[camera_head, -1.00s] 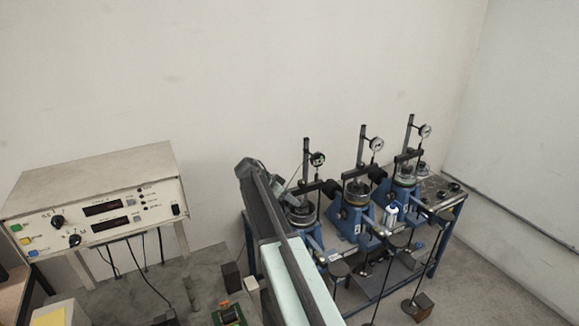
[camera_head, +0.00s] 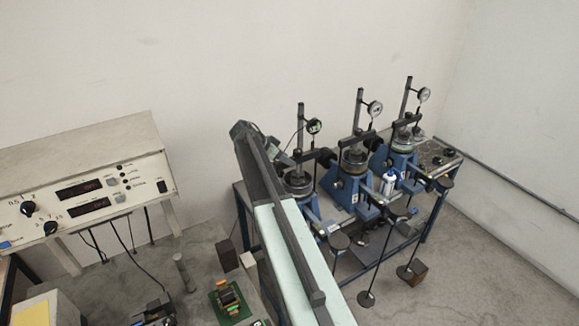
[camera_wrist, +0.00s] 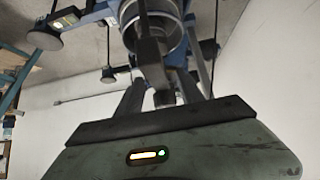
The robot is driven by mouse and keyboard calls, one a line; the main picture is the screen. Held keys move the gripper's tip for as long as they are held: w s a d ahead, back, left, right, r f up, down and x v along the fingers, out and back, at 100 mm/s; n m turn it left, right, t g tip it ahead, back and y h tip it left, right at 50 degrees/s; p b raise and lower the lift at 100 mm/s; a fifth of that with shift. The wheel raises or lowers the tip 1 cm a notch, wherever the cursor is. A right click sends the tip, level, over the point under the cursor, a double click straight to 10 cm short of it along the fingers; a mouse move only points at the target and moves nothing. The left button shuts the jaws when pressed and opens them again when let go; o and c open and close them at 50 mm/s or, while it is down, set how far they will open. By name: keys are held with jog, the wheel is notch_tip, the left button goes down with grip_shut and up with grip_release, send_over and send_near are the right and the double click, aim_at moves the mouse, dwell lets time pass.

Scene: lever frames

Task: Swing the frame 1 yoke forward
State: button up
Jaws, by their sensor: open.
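Three blue lever frames with grey posts and dial gauges stand in a row in the head view. The nearest, on the left, which I take as frame 1 (camera_head: 299,183), is partly covered by my arm. Its yoke is hard to make out there. In the wrist view, my gripper (camera_wrist: 160,84) is open, its two dark fingers pointing at the frame. A dark upright bar (camera_wrist: 150,52), perhaps part of the yoke, stands between the fingers in the picture, in front of a round metal cell (camera_wrist: 158,18). I cannot tell whether the fingers touch it.
The middle frame (camera_head: 352,180) and the far frame (camera_head: 400,160) stand close by to the right. Weight hangers (camera_head: 366,298) hang in front of the blue bench. An instrument box (camera_head: 85,190) is at the left.

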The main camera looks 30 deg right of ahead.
jog(key=shift+x, duration=0.8)
jog(key=shift+s, duration=0.1)
grip_shut()
dwell(0.7)
